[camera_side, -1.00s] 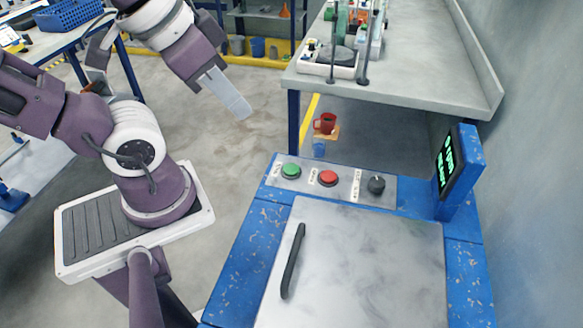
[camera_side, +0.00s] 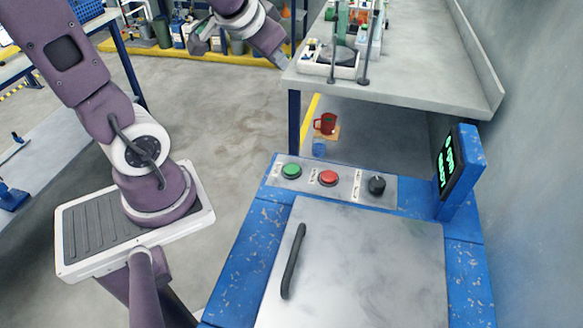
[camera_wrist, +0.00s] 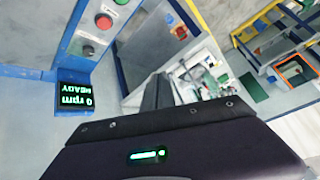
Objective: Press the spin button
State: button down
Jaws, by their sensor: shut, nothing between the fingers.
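The blue machine (camera_side: 245,262) has a control panel with a green button (camera_side: 291,171), a red button (camera_side: 328,178) and a black knob (camera_side: 376,185). The small labels are too blurred to read. In the wrist view the green button (camera_wrist: 121,2) is at the top edge, with the red button (camera_wrist: 104,21) and the knob (camera_wrist: 88,50) below it. The display (camera_wrist: 75,98) reads 0 rpm, READY. My gripper (camera_side: 281,62) is shut and empty, high above the floor near the bench's left corner, well apart from the buttons. Its fingers (camera_wrist: 157,92) show dark in the wrist view.
The machine's grey lid (camera_side: 365,262) with a black handle (camera_side: 293,262) lies closed. A grey bench (camera_side: 430,92) with a white device and bottles stands behind. The air above the panel is clear.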

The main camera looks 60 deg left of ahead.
jog(key=w+a+f, duration=0.5)
jog(key=f, duration=0.1)
jog(key=h, duration=0.9)
send_over(287, 168)
notch_tip(287, 168, down, 13)
jog(key=shift+r, duration=0.15)
jog(key=shift+t, duration=0.3)
jog(key=shift+w+f, duration=0.1)
jog(key=shift+f, duration=4.3)
jog(key=shift+f, duration=0.4)
